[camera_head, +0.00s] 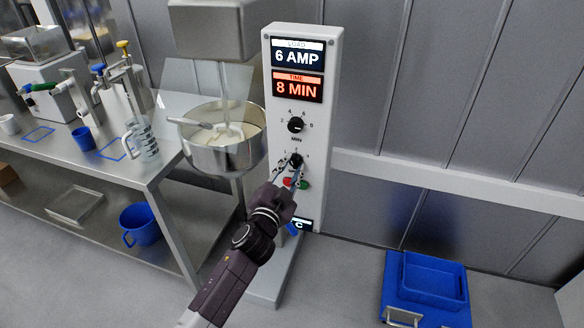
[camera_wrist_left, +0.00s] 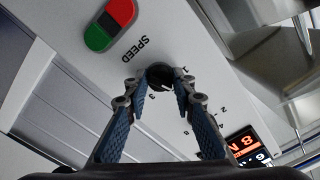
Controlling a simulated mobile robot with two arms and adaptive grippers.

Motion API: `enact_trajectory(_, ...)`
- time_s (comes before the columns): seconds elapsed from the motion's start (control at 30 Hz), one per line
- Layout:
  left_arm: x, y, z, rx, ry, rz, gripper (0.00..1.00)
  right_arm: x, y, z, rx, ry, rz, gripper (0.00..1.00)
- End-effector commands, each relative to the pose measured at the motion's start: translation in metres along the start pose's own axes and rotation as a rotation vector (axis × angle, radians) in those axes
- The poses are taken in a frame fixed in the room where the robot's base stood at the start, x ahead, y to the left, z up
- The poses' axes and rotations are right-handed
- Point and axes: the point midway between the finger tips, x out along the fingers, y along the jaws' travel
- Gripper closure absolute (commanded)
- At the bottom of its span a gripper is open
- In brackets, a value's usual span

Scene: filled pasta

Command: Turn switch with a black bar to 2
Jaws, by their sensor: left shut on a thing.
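The lower SPEED switch (camera_head: 297,158) is a black knob on the white control panel (camera_head: 328,110), with position numbers around it. It also shows in the left wrist view (camera_wrist_left: 160,74), beside the printed word SPEED and the numbers 1 and 3. My left gripper (camera_head: 291,171) comes up from below, and its two fingers are shut around this knob. The fingers (camera_wrist_left: 160,87) partly cover the knob, so I cannot tell which number it points to. A second black knob (camera_head: 296,125), marked MIN, sits above it, clear of the gripper. My right gripper is not in view.
Red and green buttons (camera_wrist_left: 111,22) lie just below the held switch. Displays above read 6 AMP (camera_head: 298,56) and 8 MIN (camera_head: 298,87). A steel mixing bowl (camera_head: 222,155) is close at left. A blue crate (camera_head: 433,279) stands on the floor at right.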

Motion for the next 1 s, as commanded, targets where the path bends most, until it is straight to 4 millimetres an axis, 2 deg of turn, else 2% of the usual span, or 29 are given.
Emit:
enact_trajectory(0.43,-0.0004,0.0006,0.0015,0.295,-0.003,0.002,1.00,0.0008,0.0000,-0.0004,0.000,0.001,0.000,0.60)
enact_trajectory(1.0,-0.0004,0.0006,0.0016,0.371,-0.003,0.002,1.00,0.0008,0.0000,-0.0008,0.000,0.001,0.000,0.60)
